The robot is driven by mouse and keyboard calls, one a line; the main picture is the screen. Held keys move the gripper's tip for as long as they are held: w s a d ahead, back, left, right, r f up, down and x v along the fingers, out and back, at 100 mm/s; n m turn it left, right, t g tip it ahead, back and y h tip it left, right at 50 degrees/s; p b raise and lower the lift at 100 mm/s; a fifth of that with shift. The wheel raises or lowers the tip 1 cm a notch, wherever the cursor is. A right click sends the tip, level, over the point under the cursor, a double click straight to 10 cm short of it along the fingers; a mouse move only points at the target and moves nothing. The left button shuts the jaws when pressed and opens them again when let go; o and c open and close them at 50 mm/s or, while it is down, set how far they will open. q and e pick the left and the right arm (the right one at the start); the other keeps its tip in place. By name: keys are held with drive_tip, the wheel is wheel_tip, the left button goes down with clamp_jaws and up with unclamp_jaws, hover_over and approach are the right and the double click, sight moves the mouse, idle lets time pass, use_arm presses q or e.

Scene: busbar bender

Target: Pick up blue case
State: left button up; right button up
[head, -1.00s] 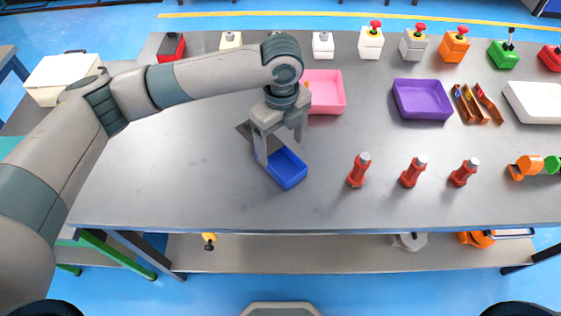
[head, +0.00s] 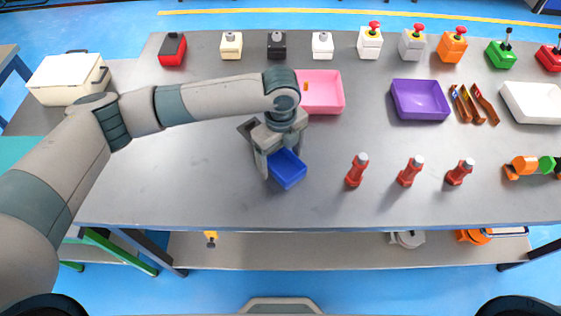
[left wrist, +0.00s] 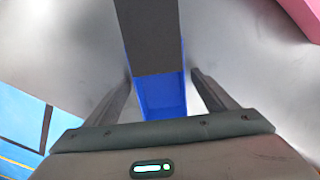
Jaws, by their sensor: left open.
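The blue case (head: 288,171) is a small open-topped tray on the grey table, left of the red upright pieces. A dark grey flat piece (head: 246,127) shows at its far end, partly behind my gripper. In the left wrist view this grey piece (left wrist: 149,38) lies lengthwise over the case, and the blue near end (left wrist: 161,97) shows below it. My left gripper (head: 280,163) is open, with one finger on each side of the case. In the left wrist view gaps show between the fingers (left wrist: 163,92) and the case. My right gripper is not in view.
A pink tray (head: 325,92) stands close behind my gripper, and a purple tray (head: 420,100) farther right. Several red upright pieces (head: 357,170) stand to the right. Button boxes line the back edge. The table's left front is clear.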

sight(281, 165)
use_arm(q)
drive_tip(key=c, duration=1.2)
drive_tip(key=shift+c, duration=0.2)
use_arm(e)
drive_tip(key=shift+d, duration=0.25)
use_arm(q)
drive_tip(key=shift+r, duration=0.2)
drive_tip(key=shift+r+b, duration=0.3)
drive_tip(key=shift+r, duration=0.3)
wheel_tip(281, 165, up, 8)
drive_tip(key=b, duration=0.2)
drive_tip(key=shift+r, duration=0.25)
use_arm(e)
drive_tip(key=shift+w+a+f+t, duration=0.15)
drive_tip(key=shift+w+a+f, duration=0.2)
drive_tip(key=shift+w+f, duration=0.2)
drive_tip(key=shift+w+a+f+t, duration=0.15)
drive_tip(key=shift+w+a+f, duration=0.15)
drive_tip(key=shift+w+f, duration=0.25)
